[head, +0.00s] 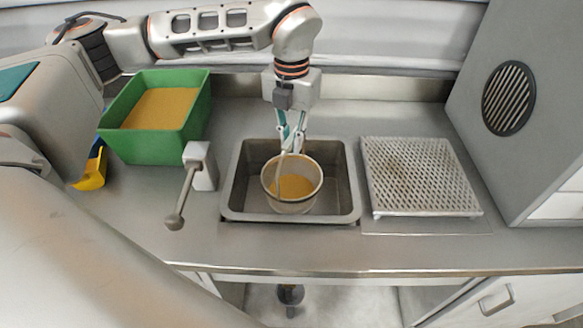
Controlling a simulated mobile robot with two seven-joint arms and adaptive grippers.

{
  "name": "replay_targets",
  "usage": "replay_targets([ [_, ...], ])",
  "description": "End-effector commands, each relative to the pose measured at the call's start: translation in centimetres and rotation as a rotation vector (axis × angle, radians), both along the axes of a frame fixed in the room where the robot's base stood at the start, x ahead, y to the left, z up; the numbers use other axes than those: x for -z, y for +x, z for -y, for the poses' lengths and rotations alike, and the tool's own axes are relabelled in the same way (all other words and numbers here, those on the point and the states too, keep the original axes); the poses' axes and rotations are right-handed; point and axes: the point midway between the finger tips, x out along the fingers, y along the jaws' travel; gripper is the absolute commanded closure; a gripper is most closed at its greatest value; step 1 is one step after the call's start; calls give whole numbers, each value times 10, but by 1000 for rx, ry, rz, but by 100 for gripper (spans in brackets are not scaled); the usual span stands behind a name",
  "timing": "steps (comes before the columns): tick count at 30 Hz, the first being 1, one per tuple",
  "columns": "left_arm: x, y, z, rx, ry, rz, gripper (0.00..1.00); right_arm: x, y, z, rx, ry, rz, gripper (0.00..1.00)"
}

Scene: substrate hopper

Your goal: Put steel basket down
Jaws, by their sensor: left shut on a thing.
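The steel basket (292,205) is a round, light grey vessel with yellow-brown grainy material inside. It is within the outline of the sink basin (343,208) in the middle of the counter. My left gripper (291,148) comes down from above and is shut on the basket at its far rim. The basket looks close to upright. I cannot tell whether its bottom touches the basin floor. My right gripper is not in view.
A green bin (160,148) of yellow-brown grains stands at the left, with a yellow scoop-like object (92,172) beside it. A lever with a ball end (174,221) is left of the sink. A perforated metal rack (420,178) lies at the right, near a vented grey cabinet (470,60).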

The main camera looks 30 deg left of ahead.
Motion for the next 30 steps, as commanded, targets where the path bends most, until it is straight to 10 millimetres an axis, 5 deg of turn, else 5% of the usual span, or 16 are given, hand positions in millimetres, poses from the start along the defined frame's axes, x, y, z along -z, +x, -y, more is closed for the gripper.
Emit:
replay_targets([
  [6, 38, 0, 0, 0, -1, 0, 100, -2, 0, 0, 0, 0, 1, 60],
  [21, 86, 0, 0, -1, -1, -1, 100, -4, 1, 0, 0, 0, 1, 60],
  [30, 90, 1, 0, 0, -1, 2, 100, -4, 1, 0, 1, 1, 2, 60],
])
